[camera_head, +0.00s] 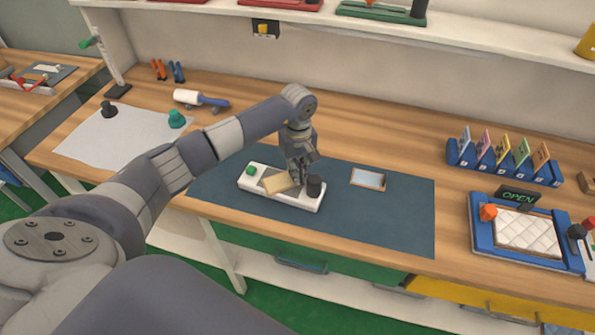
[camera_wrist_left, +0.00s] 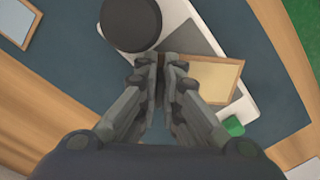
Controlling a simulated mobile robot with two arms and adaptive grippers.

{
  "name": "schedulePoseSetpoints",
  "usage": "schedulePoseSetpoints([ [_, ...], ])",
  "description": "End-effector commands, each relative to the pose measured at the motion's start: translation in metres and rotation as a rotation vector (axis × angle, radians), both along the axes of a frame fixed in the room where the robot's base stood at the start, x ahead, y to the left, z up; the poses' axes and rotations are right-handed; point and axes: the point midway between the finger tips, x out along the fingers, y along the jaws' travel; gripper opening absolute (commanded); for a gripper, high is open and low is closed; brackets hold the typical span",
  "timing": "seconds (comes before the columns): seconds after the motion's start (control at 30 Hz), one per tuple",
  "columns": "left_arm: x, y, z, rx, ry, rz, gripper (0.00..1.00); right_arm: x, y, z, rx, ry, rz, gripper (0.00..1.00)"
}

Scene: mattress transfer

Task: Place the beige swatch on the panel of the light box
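The beige swatch (camera_head: 277,184) has a tan rim and lies flat or nearly so over the light box, turned at an angle to it. It also shows in the left wrist view (camera_wrist_left: 214,76), just right of the fingertips. The light box (camera_head: 304,201) is white, with a green button, a black knob and a grey panel (camera_wrist_left: 192,36), partly covered by the swatch. My left gripper (camera_head: 297,180) is over the box, between swatch and knob. Its fingers (camera_wrist_left: 158,60) are closed together at the swatch's near end; the contact itself is hidden. My right gripper is not in view.
The box stands on a dark blue mat (camera_head: 400,215), with a framed pale-blue swatch (camera_head: 368,179) to its right. A card rack (camera_head: 500,165) and a blue tray with a quilted pad (camera_head: 527,232) stand farther right. Bare mat lies right of the box.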

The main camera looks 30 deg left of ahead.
Motion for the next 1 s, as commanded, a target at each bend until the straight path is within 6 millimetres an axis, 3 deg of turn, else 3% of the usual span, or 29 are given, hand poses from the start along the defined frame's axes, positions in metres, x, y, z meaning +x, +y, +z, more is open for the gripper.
schedulePoseSetpoints([
  [0.1,0.0,0.0,0.001,0.0,0.0,0.0,0.26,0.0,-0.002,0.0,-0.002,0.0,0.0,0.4],
  [0.57,0.001,0.0,0.008,0.0,-0.003,0.001,0.26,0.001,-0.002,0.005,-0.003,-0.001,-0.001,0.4],
  [1.0,0.001,0.0,0.098,0.001,-0.006,0.0,0.26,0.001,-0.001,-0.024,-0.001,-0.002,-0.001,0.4],
])
